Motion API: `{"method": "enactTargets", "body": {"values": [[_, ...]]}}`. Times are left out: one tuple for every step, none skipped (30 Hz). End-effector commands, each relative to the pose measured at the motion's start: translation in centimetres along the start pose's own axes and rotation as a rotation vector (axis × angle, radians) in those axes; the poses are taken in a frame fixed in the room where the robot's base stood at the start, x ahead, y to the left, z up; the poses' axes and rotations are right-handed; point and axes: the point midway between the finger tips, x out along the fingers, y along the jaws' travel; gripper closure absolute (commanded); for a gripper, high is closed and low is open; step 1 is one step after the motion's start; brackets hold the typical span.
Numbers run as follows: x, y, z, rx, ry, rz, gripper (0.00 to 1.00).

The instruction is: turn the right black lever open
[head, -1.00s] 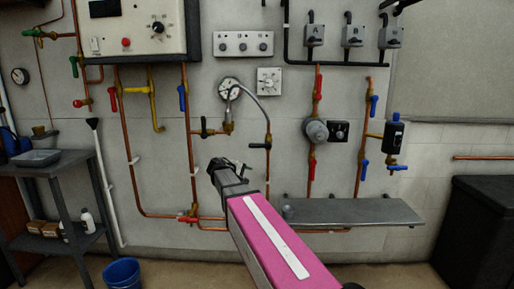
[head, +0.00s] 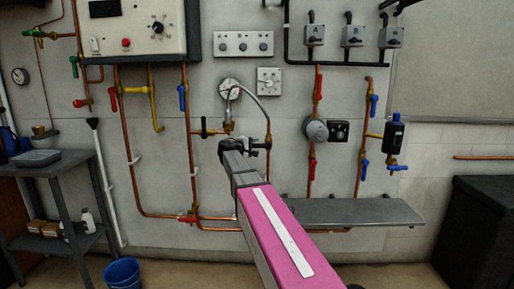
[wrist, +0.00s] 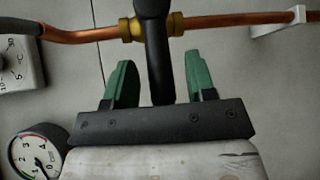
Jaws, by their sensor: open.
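The right black lever (wrist: 155,50) sits on a brass valve (wrist: 135,28) in a copper pipe. In the wrist view its handle stands across the pipe, at about a right angle, and passes between my two green fingertips. My gripper (wrist: 158,80) is open around the handle, with a gap visible on both sides. In the head view my gripper (head: 251,148) is at the valve on the pipe below the curved grey hose and hides most of this lever. The left black lever (head: 204,127) is on the pipe farther left, upright.
A pressure gauge (wrist: 38,153) and a dial box (wrist: 20,62) are close by in the wrist view. A round grey pump (head: 316,130) is to the right. A grey shelf (head: 350,211) juts out below. Red and blue levers sit on neighbouring pipes.

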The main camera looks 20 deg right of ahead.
Motion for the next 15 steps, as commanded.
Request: {"method": "enactTargets", "body": {"values": [[0.7,0.0,-0.1,0.0,-0.001,-0.001,0.49],[0.9,0.0,-0.1,0.0,-0.001,-0.001,0.49],[1.1,0.0,-0.1,0.0,-0.001,-0.001,0.49],[1.3,0.0,-0.1,0.0,-0.001,-0.001,0.49],[1.4,0.0,0.0,0.0,0.0,-0.001,0.49],[1.6,0.0,0.0,0.0,0.0,0.0,0.49],[1.6,0.0,0.0,0.0,0.0,0.0,0.49],[1.7,0.0,0.0,0.0,0.0,0.0,0.49],[1.7,0.0,0.0,0.0,0.0,0.0,0.49],[1.7,0.0,0.0,0.0,0.0,0.0,0.49],[1.7,0.0,0.0,0.0,0.0,0.0,0.49],[1.7,0.0,0.0,0.0,0.0,0.0,0.49],[1.7,0.0,0.0,0.0,0.0,0.0,0.49],[1.7,0.0,0.0,0.0,0.0,0.0,0.49],[1.7,0.0,0.0,0.0,0.0,0.0,0.49]]}}
